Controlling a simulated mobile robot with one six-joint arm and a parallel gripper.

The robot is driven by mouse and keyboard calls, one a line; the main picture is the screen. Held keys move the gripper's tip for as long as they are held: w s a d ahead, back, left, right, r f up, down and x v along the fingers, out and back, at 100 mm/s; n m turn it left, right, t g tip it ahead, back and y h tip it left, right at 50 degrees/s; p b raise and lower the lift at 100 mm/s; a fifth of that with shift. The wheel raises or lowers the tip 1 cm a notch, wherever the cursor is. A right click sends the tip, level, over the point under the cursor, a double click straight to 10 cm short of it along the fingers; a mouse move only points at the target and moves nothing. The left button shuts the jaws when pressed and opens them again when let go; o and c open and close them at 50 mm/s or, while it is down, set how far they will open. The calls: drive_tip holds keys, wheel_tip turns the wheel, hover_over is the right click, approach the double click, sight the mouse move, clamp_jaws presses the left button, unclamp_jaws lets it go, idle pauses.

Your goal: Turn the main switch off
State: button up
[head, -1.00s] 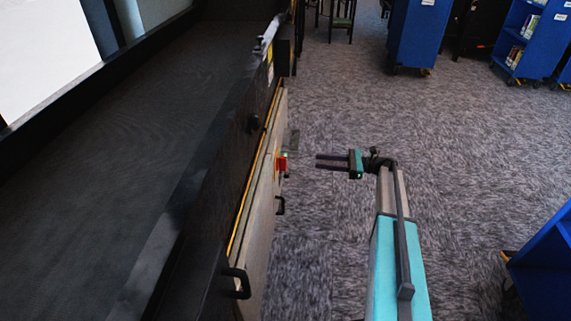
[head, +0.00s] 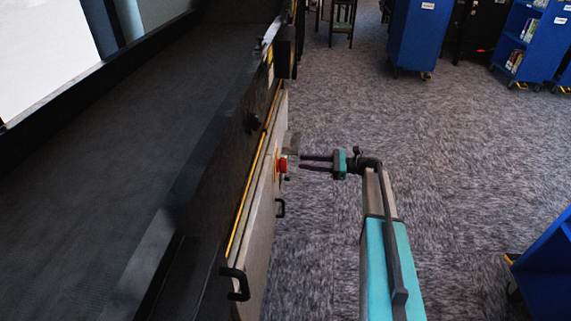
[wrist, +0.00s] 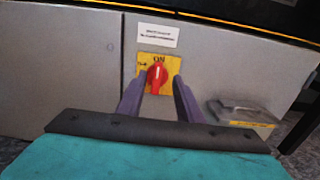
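The main switch is a red rotary knob (wrist: 156,76) on a yellow plate (wrist: 174,64) marked "ON" at the top. In the wrist view its handle stands roughly upright, towards the "ON" mark. In the head view the red switch (head: 282,164) shows on the side panel of the sorter. My gripper (head: 301,162) is open and empty, its two fingers pointing at the panel. In the wrist view the fingers (wrist: 156,81) appear on either side of the knob. They look a little short of it; I cannot tell the exact gap.
A white label (wrist: 158,36) is above the switch. A grey latch or handle (wrist: 240,113) sticks out to its right.

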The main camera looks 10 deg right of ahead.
sight(282, 166)
drive_tip(key=b+x, duration=0.2)
drive_tip(key=x, duration=0.5)
drive_tip(key=shift+a, duration=0.15)
